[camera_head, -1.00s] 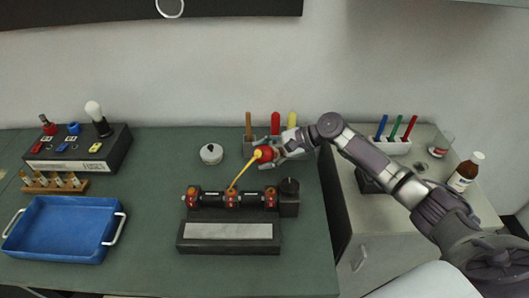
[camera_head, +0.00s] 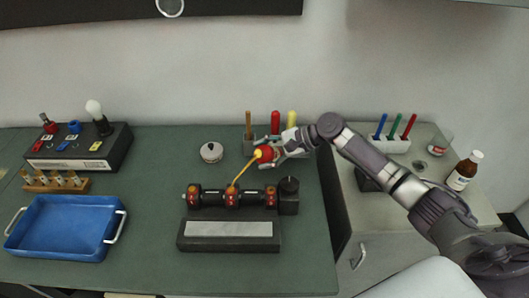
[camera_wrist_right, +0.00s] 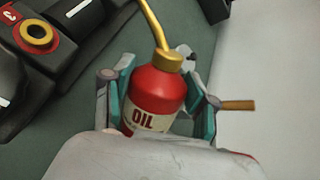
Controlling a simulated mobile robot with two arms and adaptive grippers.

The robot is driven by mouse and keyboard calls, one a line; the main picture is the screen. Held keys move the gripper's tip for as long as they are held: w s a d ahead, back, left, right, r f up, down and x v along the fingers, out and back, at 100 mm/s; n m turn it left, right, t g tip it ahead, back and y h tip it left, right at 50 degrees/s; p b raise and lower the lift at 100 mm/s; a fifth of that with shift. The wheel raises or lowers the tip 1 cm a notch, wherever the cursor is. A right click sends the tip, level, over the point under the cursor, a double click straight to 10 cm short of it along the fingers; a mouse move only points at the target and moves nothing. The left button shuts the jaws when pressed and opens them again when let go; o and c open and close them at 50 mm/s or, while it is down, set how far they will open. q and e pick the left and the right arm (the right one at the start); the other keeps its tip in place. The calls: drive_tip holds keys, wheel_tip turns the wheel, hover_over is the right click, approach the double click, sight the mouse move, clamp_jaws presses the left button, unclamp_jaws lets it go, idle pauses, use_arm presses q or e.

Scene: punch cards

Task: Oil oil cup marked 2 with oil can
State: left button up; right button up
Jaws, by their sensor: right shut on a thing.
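My right gripper (camera_head: 275,152) is shut on the red oil can (camera_head: 266,155), which has a yellow spout. The right wrist view shows the can (camera_wrist_right: 158,95), labelled OIL, between the fingers. The spout slants down and left, and its tip appears at the middle oil cup (camera_head: 232,196) of the black shaft unit (camera_head: 214,200). Whether the tip touches the cup I cannot tell. Other reddish cups sit at the left (camera_head: 195,193) and right (camera_head: 271,195). My left gripper is out of view.
A tool holder (camera_head: 250,147) with upright handles stands behind the can. A white round pot (camera_head: 211,153) is left of it. A blue tray (camera_head: 65,203), a vial rack (camera_head: 40,188) and a switch box (camera_head: 80,163) fill the left. The bench between tray and unit is clear.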

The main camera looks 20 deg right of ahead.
drive_tip(key=shift+p, duration=0.65)
idle(1.0)
drive_tip(key=shift+r, duration=0.1)
idle(1.8)
drive_tip(key=shift+r+p, duration=2)
drive_tip(key=shift+p, duration=0.25)
